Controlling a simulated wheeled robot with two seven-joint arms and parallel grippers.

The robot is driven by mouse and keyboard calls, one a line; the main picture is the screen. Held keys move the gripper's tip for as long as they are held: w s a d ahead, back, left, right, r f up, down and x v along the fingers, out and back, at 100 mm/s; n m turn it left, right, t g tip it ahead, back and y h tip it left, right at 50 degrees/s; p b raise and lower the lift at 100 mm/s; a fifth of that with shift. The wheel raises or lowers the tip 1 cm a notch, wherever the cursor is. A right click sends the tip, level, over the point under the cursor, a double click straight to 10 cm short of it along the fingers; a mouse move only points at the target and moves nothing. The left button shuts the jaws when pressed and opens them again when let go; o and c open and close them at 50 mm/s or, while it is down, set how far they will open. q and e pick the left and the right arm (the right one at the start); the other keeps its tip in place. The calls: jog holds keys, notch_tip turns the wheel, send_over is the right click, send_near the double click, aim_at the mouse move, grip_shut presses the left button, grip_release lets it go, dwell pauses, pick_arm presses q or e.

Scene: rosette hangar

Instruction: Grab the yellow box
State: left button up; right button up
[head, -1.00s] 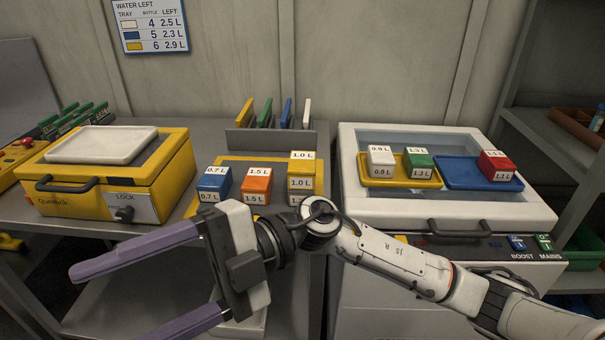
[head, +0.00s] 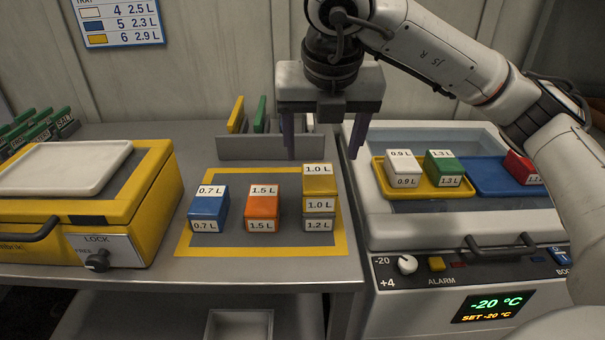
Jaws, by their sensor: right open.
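The yellow box (head: 319,187), labelled 1.0 L, sits on top of a grey box (head: 318,222) labelled 1.2 L. The stack stands at the right of a yellow-bordered mat (head: 215,244) on the bench. My right gripper (head: 322,157) points down with its two purple fingers apart and nothing between them. In the picture its fingertips are just above the yellow box, one toward each side; how far behind or above it they are I cannot tell. My left gripper is out of view.
An orange box (head: 263,210) and a blue box (head: 209,211) stand left of the stack. A rack (head: 245,147) with coloured plates is behind. A yellow case (head: 120,215) is at left. The freezer (head: 400,235) at right holds trays with boxes.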

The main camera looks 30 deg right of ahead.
aim_at(319, 177)
jog(key=x, duration=0.2)
jog(key=shift+s+d+f, duration=0.15)
jog(key=shift+f, duration=0.3)
jog(key=shift+d+f, duration=0.1)
jog(key=shift+f, duration=0.5)
jog(key=x, duration=0.4)
jog(key=shift+a+f, duration=0.25)
jog(key=shift+w+d+f, duration=0.1)
jog(key=shift+w+f, duration=0.25)
jog(key=shift+f, duration=0.05)
jog(key=c, duration=1.1)
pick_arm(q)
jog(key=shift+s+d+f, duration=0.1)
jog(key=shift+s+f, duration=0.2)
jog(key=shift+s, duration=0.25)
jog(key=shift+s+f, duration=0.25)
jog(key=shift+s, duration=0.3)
pick_arm(e)
jog(key=shift+r, duration=0.1)
jog(key=shift+c, duration=0.6)
